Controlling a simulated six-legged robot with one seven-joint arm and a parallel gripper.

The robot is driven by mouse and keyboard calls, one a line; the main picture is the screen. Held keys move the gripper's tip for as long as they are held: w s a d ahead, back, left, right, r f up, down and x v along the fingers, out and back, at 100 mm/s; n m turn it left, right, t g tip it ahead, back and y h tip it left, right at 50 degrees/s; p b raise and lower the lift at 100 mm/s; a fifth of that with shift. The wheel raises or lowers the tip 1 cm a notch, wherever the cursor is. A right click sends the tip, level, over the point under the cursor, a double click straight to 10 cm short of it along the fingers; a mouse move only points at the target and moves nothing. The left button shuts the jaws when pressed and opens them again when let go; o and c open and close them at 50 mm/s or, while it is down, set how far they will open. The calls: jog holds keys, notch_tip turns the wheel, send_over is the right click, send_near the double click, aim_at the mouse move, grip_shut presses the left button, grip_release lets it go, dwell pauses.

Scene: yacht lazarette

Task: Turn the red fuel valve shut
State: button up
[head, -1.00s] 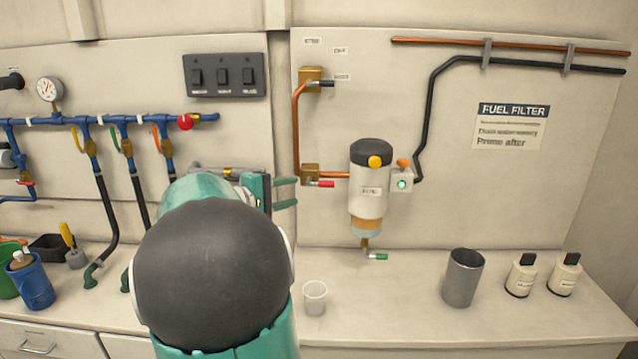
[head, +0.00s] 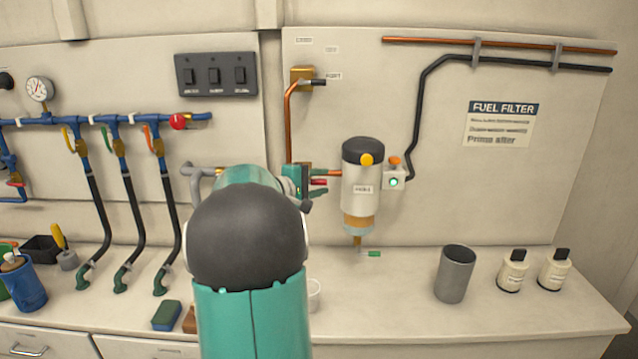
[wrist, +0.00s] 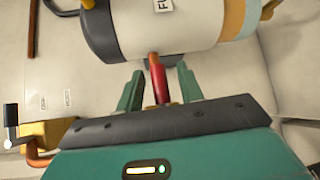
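The red fuel valve handle (head: 319,182) is a short lever pointing right, low on the copper pipe left of the filter. Its brass body is hidden behind my arm and gripper in the head view. In the wrist view the red handle (wrist: 158,80) lies between the two green fingers of my gripper (wrist: 160,88). A gap shows on each side of the handle, so the fingers are open around it and not visibly touching it. In the head view my gripper (head: 322,181) is at the valve, with one finger above and one below the handle.
A black-handled valve (head: 303,78) is above. A cup (head: 314,295) is partly hidden on the counter. A grey canister (head: 455,273) stands right.

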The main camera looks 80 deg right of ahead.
grip_shut()
jog(key=shift+w+f+m+t+y, duration=0.15)
jog(key=shift+f+m+t+y, duration=0.45)
jog(key=shift+m+t+y, duration=0.3)
jog(key=shift+w+a+f+m+t+y, duration=0.15)
jog(key=shift+w+f+m+t+y, duration=0.7)
jog(key=shift+t, duration=0.95)
jog(key=shift+w+a+f+m+t+y, duration=0.2)
jog(key=shift+w+m+t+y, duration=0.3)
jog(key=shift+m+t, duration=1.05)
jog(key=shift+w+a+f+m+t+y, duration=0.1)
jog(key=shift+w+f+m+t+y, duration=0.6)
jog(key=shift+t, duration=1.35)
jog(key=shift+w+r, duration=0.15)
grip_release()
